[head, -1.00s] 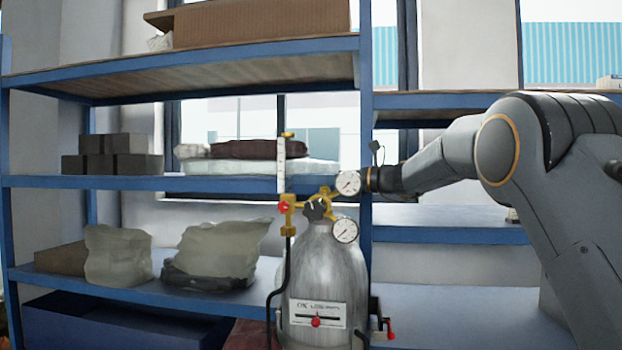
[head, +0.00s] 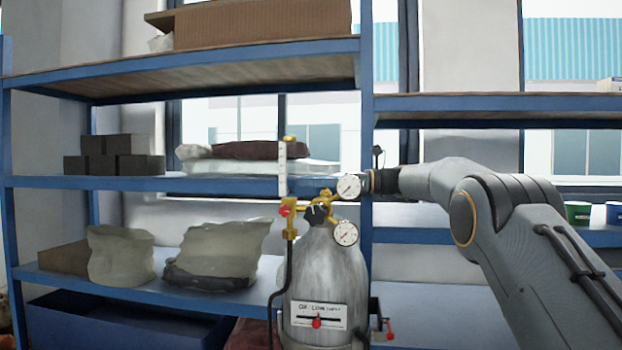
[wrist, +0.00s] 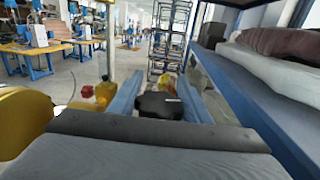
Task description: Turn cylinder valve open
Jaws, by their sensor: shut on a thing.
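The grey gas cylinder (head: 325,268) stands upright in front of the shelving in the head view, with a white label on its body. Its black valve knob (head: 316,213) sits at the top among yellow brass fittings. Two round white gauges (head: 349,187) are at its right; their readings are too small to tell. In the wrist view the black knob (wrist: 160,105) lies between the blue fingers of my gripper (wrist: 161,98), which is shut on it. In the head view my arm reaches in from the right, and the fingers are largely hidden behind the upper gauge.
A flow tube (head: 283,168) with a red knob stands left of the valve. Blue shelves (head: 150,183) hold dark boxes, wrapped bags and a cardboard box (head: 255,25). Cups (head: 578,212) stand on the right shelf. In the wrist view, shelf edges run close along the right.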

